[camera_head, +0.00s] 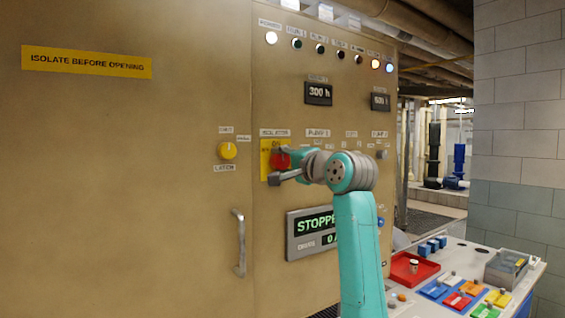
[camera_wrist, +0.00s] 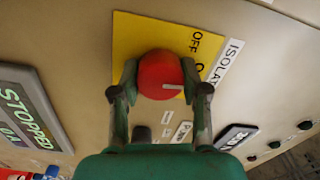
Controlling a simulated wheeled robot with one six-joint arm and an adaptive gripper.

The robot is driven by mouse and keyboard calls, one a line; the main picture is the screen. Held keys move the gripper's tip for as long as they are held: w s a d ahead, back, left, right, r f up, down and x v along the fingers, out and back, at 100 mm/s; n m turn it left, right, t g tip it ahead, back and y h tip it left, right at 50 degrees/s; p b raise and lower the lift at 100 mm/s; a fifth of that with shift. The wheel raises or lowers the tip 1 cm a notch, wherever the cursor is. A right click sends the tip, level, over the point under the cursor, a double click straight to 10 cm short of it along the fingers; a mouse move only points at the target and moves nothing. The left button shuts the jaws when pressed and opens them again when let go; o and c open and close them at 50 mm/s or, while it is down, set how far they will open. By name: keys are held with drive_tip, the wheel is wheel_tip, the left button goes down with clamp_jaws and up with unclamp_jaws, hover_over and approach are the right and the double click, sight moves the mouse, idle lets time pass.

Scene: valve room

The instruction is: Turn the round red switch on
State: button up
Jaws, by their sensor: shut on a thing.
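The round red switch (camera_head: 280,160) sits on a yellow plate (camera_head: 265,167) on the tan cabinet front. In the wrist view, the red switch (camera_wrist: 160,76) shows a pale line on its lower right part, and the yellow plate (camera_wrist: 135,40) carries the word OFF, with a partly hidden second word beside it. My gripper (camera_head: 283,170) is at the switch. In the wrist view, my gripper (camera_wrist: 160,90) has one finger on each side of the switch, shut on it.
A display reading STOPPED (camera_head: 310,232) is below the switch. A yellow knob (camera_head: 228,151) and a door handle (camera_head: 239,243) are to the left. Indicator lamps (camera_head: 320,48) line the top. A bench with a red tray (camera_head: 400,275) stands at right.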

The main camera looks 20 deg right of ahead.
drive_tip(key=shift+m, duration=0.5)
drive_tip(key=o, duration=1.1)
drive_tip(key=shift+o, duration=0.2)
drive_tip(key=v, duration=1.2)
